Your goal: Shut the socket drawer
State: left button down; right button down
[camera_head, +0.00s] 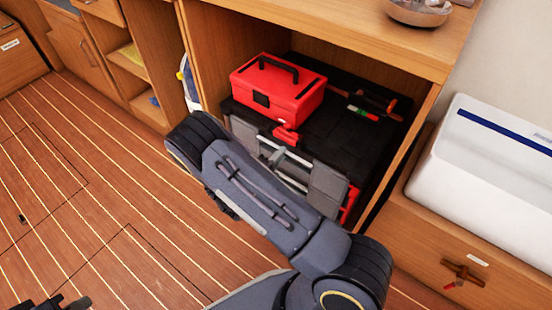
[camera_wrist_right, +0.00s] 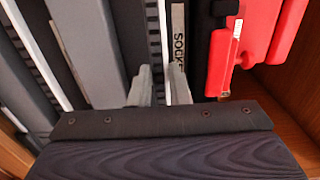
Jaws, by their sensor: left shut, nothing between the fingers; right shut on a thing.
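In the right wrist view the socket drawer (camera_wrist_right: 179,38) shows as a narrow front with a label that reads "SOCK", partly cut off. My right gripper (camera_wrist_right: 160,82) has its two fingers on either side of a thin pale edge beside that label and is shut on it. In the head view the drawer front is part of a black and grey tool chest (camera_head: 328,133) in an open cabinet bay. My right arm hides much of its front; how far the drawer stands out I cannot tell. My left gripper (camera_head: 62,303) is shut and empty at the bottom left edge.
A red toolbox (camera_head: 280,87) stands on the chest, with some tools (camera_head: 365,103) beside it. Wooden cabinet walls close in the bay on both sides. A white box (camera_head: 490,165) stands at right.

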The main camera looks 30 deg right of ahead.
jog(key=c, duration=1.4)
grip_release()
jog(key=shift+o, duration=0.2)
jog(key=p+v, duration=0.2)
jog(key=v, duration=0.5)
jog(key=shift+s+a, duration=0.15)
jog(key=shift+a, duration=0.15)
